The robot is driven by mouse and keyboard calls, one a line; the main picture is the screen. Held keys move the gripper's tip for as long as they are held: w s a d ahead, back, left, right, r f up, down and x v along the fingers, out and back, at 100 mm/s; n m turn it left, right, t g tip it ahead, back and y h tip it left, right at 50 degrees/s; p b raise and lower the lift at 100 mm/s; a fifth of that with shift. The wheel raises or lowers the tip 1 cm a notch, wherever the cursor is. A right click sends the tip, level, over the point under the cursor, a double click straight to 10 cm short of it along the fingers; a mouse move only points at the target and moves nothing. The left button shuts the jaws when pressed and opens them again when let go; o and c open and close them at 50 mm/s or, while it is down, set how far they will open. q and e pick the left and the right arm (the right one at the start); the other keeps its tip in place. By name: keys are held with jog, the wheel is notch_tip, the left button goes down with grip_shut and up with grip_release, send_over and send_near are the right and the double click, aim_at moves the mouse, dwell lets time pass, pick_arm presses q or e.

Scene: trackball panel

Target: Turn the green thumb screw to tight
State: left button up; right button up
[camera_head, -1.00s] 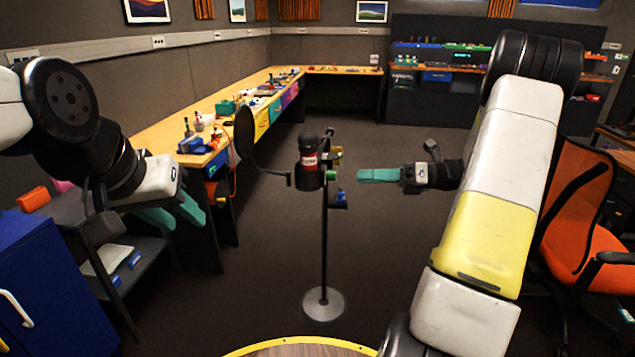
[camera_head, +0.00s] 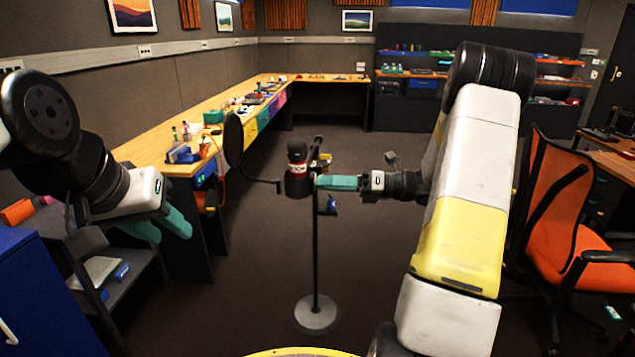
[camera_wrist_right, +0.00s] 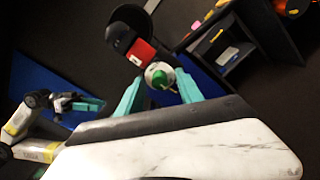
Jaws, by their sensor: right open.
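The green thumb screw (camera_wrist_right: 160,78) shows in the right wrist view on a pale round mount at the side of a black microphone (camera_wrist_right: 128,40) with a red band. My right gripper (camera_wrist_right: 157,95) is open, with one teal finger on each side of the screw; whether they touch it I cannot tell. In the head view the microphone (camera_head: 297,165) is upright on a thin stand, and my right gripper (camera_head: 320,183) reaches it from the right, its fingers hiding the screw. My left gripper (camera_head: 170,233) is open and empty at the left.
A round black screen (camera_head: 234,140) on an arm stands left of the microphone. The stand's round base (camera_head: 316,313) rests on open floor. A long workbench (camera_head: 183,166) runs along the left, a blue cabinet (camera_head: 45,300) is at front left, and an orange chair (camera_head: 560,200) is at right.

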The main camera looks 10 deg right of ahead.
grip_shut()
jog(key=shift+n, duration=14.9)
